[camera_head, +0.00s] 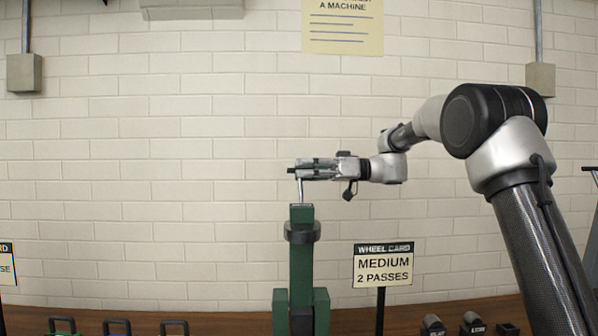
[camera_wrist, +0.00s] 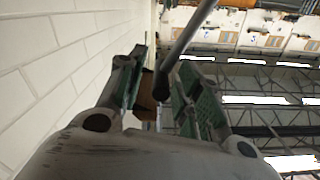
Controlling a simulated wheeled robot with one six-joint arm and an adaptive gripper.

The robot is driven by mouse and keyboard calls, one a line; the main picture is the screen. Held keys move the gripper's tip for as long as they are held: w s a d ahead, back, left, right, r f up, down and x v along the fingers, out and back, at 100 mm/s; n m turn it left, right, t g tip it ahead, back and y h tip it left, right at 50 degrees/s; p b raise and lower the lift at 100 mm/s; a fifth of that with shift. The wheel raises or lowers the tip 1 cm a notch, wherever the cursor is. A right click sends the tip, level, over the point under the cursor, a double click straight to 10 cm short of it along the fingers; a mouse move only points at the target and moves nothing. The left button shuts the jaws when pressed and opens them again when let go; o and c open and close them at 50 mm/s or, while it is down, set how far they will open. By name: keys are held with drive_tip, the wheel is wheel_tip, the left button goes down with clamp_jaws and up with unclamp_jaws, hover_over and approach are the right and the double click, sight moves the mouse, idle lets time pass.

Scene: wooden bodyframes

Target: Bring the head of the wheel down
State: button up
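The green wheel machine (camera_head: 302,260) stands upright at the picture's middle, with a dark collar (camera_head: 302,232) around its post. A thin metal rod (camera_head: 300,190) rises from its top to my gripper (camera_head: 312,168), which lies level from the right. In the wrist view the grey rod (camera_wrist: 188,38) runs down between the green-padded fingers of my gripper (camera_wrist: 163,88). A brown piece, seemingly a handle (camera_wrist: 147,95), shows between the fingers. The fingers stand apart around it; whether they press on it is unclear. I cannot make out the wheel itself.
A wheel card (camera_head: 384,264) reading "MEDIUM 2 PASSES" stands right of the machine on a dark stem. A wooden bench (camera_head: 235,322) runs along the bottom with several dark handled items (camera_head: 117,327). A pale brick wall (camera_head: 160,150) is behind.

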drive_tip(key=shift+a, duration=0.9)
clamp_jaws()
drive_tip(key=shift+s, duration=0.1)
